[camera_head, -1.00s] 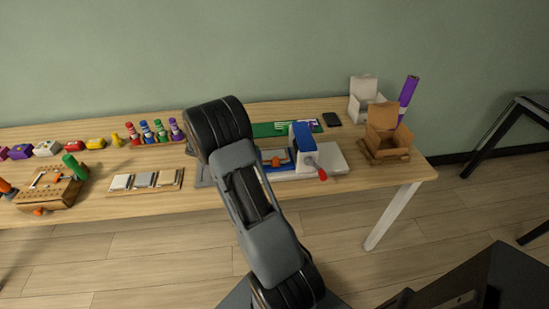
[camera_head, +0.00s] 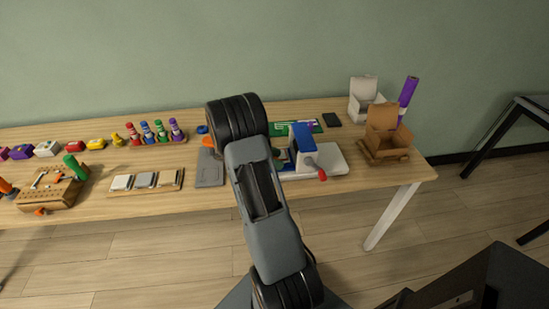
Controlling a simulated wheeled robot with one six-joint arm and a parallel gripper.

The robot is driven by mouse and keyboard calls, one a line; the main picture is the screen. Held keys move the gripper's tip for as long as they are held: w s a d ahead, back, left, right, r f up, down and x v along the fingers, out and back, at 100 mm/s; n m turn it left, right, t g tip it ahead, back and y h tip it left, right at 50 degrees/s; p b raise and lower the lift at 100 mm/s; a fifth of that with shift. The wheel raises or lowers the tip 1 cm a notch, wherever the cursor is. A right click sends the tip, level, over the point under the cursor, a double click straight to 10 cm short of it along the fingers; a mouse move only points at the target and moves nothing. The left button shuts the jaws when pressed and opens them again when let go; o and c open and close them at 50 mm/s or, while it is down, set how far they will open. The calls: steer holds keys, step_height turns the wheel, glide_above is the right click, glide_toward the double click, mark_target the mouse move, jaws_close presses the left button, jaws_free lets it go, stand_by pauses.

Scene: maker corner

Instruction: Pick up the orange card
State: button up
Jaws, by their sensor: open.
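I cannot make out the orange card for certain. A small orange piece (camera_head: 208,141) shows on the table just left of my arm, beside a blue round thing (camera_head: 202,129); its shape is too small and partly covered to name. My arm crosses the middle of the view and hides part of the table and the left part of a white machine with a blue upright and red-tipped handle (camera_head: 303,143). My gripper is not visible; it is hidden behind the arm.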

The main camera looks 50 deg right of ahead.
jaws_close()
stand_by(0.4)
